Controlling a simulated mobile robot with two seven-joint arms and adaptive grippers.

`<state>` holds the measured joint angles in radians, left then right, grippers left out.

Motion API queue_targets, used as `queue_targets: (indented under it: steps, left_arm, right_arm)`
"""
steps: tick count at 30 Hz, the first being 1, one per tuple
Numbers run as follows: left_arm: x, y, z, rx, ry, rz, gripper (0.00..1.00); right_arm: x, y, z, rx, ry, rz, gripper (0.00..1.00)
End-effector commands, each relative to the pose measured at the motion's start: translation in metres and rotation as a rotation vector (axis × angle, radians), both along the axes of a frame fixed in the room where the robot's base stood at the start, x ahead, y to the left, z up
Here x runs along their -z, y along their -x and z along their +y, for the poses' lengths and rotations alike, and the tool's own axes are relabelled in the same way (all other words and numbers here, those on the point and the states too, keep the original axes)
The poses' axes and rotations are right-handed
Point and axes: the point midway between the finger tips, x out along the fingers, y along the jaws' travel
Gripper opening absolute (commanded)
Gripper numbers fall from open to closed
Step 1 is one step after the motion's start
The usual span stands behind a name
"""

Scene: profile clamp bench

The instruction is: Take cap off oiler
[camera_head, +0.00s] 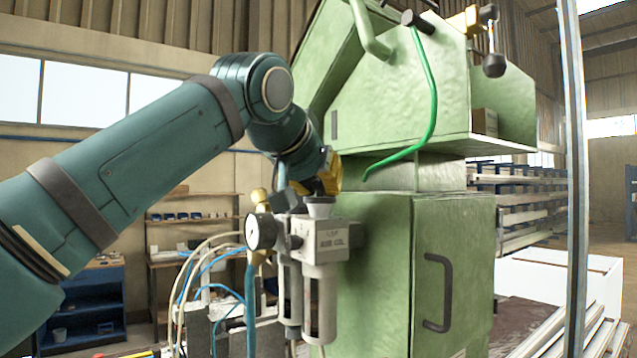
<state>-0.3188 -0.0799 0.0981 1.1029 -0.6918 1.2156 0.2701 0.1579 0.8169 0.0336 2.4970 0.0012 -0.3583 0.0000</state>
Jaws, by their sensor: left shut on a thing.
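The oiler (330,242) is a grey block with lettering on its front and a bowl (320,300) hanging below. It is mounted at the left side of the green machine. The cap (320,207) is a small grey round piece at the top of the oiler. My left gripper (322,190), with dark and yellow parts, comes down from above and is shut on the cap. The fingertips partly hide the cap's upper part. I cannot tell whether the cap is still seated on the oiler or slightly lifted. My right gripper is not in view.
A pressure gauge (262,231) sits just left of the oiler, with blue and white hoses (210,265) beside it. The green cabinet (385,270) with a dark handle stands close on the right. A green hose (430,110) hangs above right. A metal post (574,150) stands at far right.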

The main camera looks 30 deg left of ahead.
Motion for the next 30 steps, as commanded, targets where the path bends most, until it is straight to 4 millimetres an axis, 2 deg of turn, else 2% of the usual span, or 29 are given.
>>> queue_targets:
  steps: [8, 23, 30]
  left_arm:
    - [-0.003, 0.0, 0.0, 0.0, 0.0, 0.0, 0.0]
    - [-0.024, 0.0, 0.0, 0.0, 0.0, 0.0, 0.0]
    - [-0.025, 0.0, 0.0, 0.0, 0.0, 0.0, 0.0]
  right_arm:
    - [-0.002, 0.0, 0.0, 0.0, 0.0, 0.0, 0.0]
    - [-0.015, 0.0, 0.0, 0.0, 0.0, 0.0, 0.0]
    - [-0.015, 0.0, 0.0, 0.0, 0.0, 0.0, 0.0]
